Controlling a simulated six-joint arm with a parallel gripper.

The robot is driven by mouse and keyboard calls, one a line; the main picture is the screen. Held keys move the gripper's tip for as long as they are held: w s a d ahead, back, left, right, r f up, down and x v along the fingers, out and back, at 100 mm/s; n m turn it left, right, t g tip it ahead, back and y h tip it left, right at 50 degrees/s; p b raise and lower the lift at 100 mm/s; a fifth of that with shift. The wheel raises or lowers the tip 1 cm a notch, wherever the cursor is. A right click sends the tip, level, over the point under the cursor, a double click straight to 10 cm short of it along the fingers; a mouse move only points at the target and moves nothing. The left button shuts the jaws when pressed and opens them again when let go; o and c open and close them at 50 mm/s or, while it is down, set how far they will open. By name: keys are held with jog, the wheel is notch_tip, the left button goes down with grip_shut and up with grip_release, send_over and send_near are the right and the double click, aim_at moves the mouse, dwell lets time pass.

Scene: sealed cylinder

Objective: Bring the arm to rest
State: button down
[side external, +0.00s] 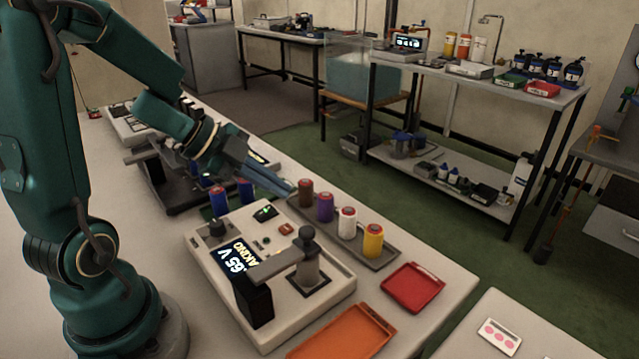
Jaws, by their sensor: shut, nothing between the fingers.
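My gripper (284,187) is shut and empty. It hangs above the bench, its fingers pointing down and to the right, behind the beige test device and left of the grey tray. My teal arm reaches over from the left. A brown cylinder (305,193), a purple one (325,208), a white one (347,223) and a yellow one (373,241) stand upright in a row on the grey tray (384,263). The brown one is closest to my fingertips; I cannot tell whether they touch. Two blue cylinders (219,201) stand below my gripper, partly hidden.
The beige test device (205,262) with a lit display, post and lever fills the bench front. A red tray (412,288) and an orange tray (345,335) lie right of it. Shelving (480,80) stands across the green floor.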

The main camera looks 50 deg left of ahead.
jog(key=shift+d, duration=0.15)
notch_tip(320, 180, up, 14)
jog(key=w+d+n+t+y, duration=0.3)
jog(key=n+t+y, duration=0.2)
jog(key=n+t, duration=0.1)
jog(key=s+d+f+n+g, duration=0.2)
jog(key=s+f+n+g, duration=0.2)
jog(key=s, duration=0.3)
jog(key=s+d+f+n+g+h, duration=0.1)
jog(key=s+d+f+n+g, duration=0.2)
jog(key=s, duration=0.5)
notch_tip(320, 180, down, 2)
jog(key=shift+d+f+n+g, duration=0.2)
jog(key=shift+n+g, duration=0.2)
jog(key=shift+g, duration=0.5)
